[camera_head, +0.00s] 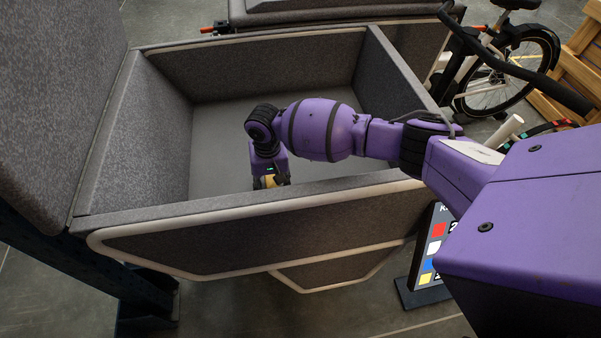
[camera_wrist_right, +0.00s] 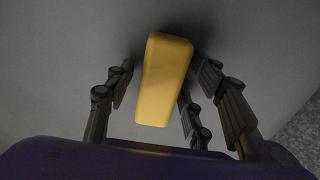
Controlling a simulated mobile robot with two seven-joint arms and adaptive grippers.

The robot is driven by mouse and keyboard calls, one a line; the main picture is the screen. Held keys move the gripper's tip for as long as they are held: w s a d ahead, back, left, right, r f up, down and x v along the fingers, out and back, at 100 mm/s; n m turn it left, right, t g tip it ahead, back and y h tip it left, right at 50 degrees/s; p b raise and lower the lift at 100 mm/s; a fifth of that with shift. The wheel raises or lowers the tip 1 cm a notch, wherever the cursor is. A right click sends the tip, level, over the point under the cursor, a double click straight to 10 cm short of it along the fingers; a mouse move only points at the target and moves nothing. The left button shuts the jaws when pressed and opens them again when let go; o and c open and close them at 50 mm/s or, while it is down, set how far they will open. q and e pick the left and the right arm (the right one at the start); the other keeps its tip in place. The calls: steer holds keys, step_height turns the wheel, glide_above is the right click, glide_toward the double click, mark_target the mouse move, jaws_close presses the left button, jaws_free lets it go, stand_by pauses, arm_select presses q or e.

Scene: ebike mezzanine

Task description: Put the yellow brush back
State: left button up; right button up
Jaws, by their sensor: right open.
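The yellow brush (camera_wrist_right: 164,82) shows in the right wrist view as a smooth, rounded yellow block, with no bristles visible. It is between the spread fingers of my right gripper (camera_wrist_right: 163,70), with a gap on the left side and the right fingers very close to it. In the head view a small bit of the yellow brush (camera_head: 270,181) shows at the end of my right gripper (camera_head: 272,184), low inside the grey box. The box's near wall hides the fingertips there. My right gripper is open. My left gripper is not in view.
The grey padded cargo box (camera_head: 250,205) has walls on all sides, and my right arm reaches over its right side. The visible box floor (camera_head: 215,150) is bare. A sign with coloured squares (camera_head: 433,250) stands at the right. A bike (camera_head: 510,65) and wooden crate (camera_head: 580,75) are behind.

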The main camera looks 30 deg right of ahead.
mark_target(272, 181)
steer(key=shift+w+r, duration=0.15)
step_height(272, 181, up, 11)
steer(key=shift+r+p, duration=0.1)
steer(key=shift+p, duration=0.7)
steer(key=shift+r, duration=0.5)
